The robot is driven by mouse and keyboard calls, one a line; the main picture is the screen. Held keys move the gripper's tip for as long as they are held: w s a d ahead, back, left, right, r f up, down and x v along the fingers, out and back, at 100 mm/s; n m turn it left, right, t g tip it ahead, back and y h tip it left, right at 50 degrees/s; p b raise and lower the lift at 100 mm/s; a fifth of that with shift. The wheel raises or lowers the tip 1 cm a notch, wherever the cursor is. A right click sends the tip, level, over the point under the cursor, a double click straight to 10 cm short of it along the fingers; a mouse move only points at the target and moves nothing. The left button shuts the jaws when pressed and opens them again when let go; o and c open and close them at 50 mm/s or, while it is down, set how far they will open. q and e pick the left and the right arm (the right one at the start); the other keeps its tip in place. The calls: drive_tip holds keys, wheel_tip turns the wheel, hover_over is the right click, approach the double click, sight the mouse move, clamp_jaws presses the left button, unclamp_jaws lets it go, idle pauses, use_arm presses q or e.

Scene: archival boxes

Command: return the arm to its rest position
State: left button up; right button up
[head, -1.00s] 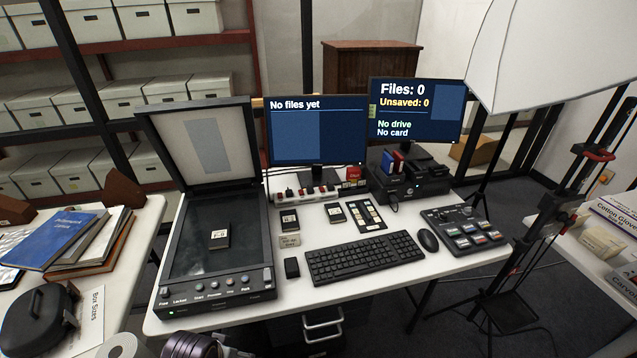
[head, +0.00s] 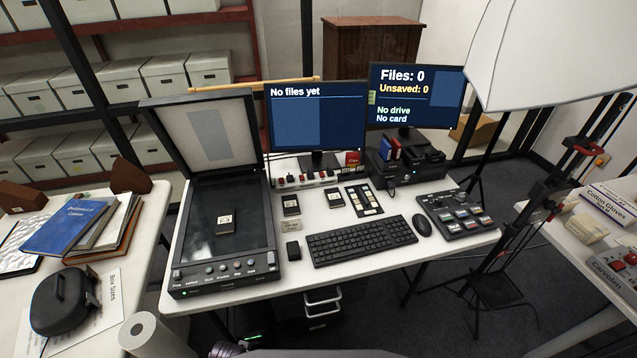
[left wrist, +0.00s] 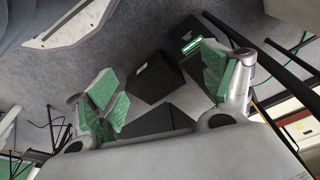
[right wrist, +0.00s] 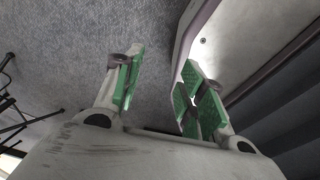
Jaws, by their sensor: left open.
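My left gripper (left wrist: 160,88) shows in the left wrist view with its green-padded fingers wide apart and nothing between them. Grey carpet and dark boxes lie beyond it. My right gripper (right wrist: 163,92) shows in the right wrist view, also with its green-padded fingers apart and empty, over grey carpet beside a pale panel edge. Neither gripper shows in the head view; only a small dark rounded part at the bottom edge, perhaps mine, is visible there.
The flatbed scanner (head: 185,262) stands open with a small dark labelled item (head: 225,224) on its glass. A keyboard (head: 360,241), control pad (head: 457,219) and two monitors share the white desk. A paper roll (head: 150,335) stands at front left. A lamp stand (head: 495,285) rises at right.

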drive_tip(key=s+a+r+p, duration=0.1)
drive_tip(key=a+r+p, duration=0.4)
drive_tip(key=r+p, duration=0.5)
use_arm(q)
drive_tip(key=s+a+f+b, duration=0.2)
drive_tip(key=s+f, duration=0.7)
drive_tip(key=s, duration=0.3)
drive_tip(key=s+a+f+g+b, duration=0.1)
drive_tip(key=s+a+f+b, duration=0.1)
drive_tip(key=s+f, duration=0.7)
drive_tip(key=s+b, duration=0.1)
drive_tip(key=s, duration=0.1)
drive_tip(key=shift+s, duration=0.4)
use_arm(e)
drive_tip(key=f, duration=0.4)
drive_tip(key=shift+s+d+f, duration=0.15)
drive_tip(key=shift+d+f, duration=0.1)
drive_tip(key=shift+f, duration=0.15)
